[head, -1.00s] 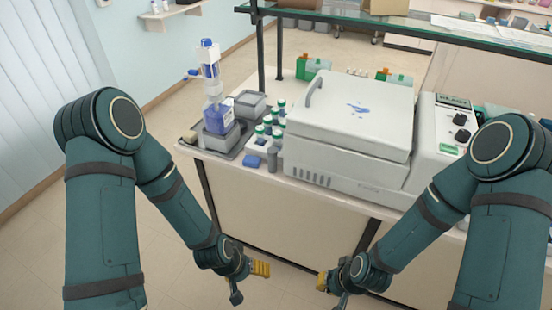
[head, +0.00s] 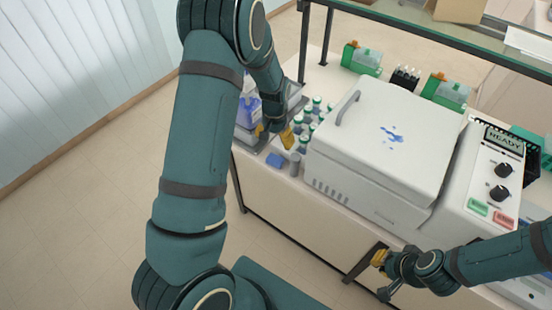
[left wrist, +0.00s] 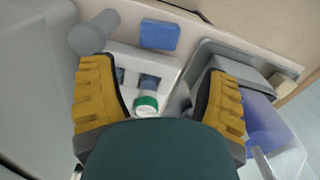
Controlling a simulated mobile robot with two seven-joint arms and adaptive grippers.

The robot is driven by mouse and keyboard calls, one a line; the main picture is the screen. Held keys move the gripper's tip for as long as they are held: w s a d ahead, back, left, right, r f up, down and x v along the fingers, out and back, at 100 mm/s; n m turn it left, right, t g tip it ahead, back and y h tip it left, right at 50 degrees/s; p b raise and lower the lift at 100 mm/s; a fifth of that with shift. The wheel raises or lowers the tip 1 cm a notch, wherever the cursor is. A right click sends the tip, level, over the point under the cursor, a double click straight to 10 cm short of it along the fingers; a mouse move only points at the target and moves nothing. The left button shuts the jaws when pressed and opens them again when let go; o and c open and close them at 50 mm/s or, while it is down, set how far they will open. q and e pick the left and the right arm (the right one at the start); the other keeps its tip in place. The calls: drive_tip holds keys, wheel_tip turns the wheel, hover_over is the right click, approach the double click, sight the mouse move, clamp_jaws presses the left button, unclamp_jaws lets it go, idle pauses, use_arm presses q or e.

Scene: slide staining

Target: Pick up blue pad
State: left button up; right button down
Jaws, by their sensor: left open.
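The blue pad (head: 274,160) lies near the front edge of the bench, left of the white machine. In the left wrist view the blue pad (left wrist: 160,35) is at the top centre, beyond the fingertips and in front of a white vial rack. My left gripper (head: 274,134) is open above the rack area, just behind the pad in the head view. In the left wrist view its yellow fingers (left wrist: 162,80) are wide apart, with a green-capped vial (left wrist: 147,103) showing between them and nothing held. My right gripper (head: 381,272) is low at the bench front, fingers apart and empty.
Several green-capped vials (head: 316,104) stand beside the white machine (head: 385,150). A grey cylinder (head: 295,164) stands close to the pad's right. A grey tray with a blue-labelled bottle (head: 247,112) is at the left, partly hidden by my arm.

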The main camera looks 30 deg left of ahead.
sight(275, 159)
use_arm(q)
wheel_tip(275, 159, down, 3)
drive_tip(key=shift+w+f, duration=0.1)
drive_tip(key=shift+f, duration=0.1)
wheel_tip(275, 159, down, 8)
drive_tip(key=b, duration=0.4)
drive_tip(key=shift+r, duration=0.35)
drive_tip(key=shift+c, duration=0.2)
drive_tip(key=c, duration=0.4)
